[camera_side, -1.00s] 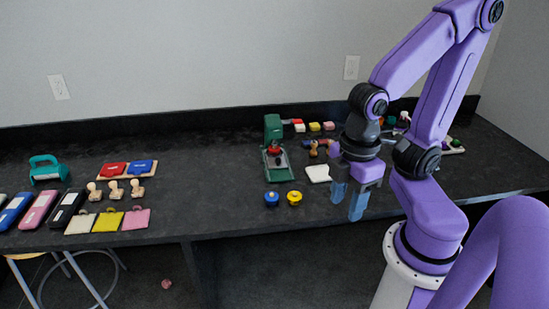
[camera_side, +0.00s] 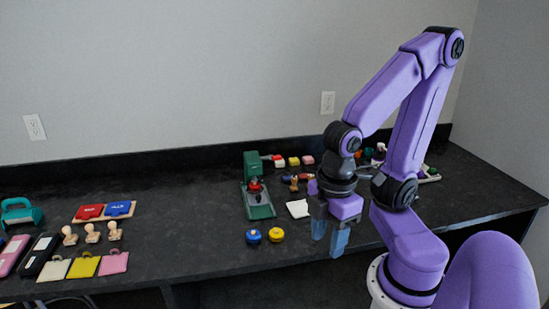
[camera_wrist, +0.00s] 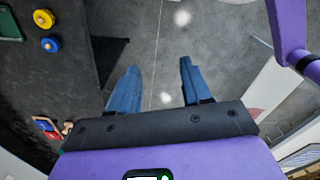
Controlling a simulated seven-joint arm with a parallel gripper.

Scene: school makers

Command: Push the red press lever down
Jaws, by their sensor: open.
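The green press (camera_side: 252,163) stands on the dark table, left of my gripper in the side view. A red piece (camera_side: 255,187) sits low under its head. A red bar end (camera_side: 276,159) shows beside its top; I cannot tell for sure whether this is the lever. My gripper (camera_side: 328,243) is open and empty, to the right of the press and near the table's front edge, apart from it. In the wrist view, the gripper (camera_wrist: 158,66) has its blue fingers spread over bare floor. A corner of a green base (camera_wrist: 9,24) shows there at upper left.
A blue knob (camera_side: 253,236) and a yellow knob (camera_side: 277,234) stand in front of the press. A white pad (camera_side: 298,208) lies between press and gripper. Wooden stamps (camera_side: 92,233), ink pads and colored cases fill the left side. Colored blocks stand behind.

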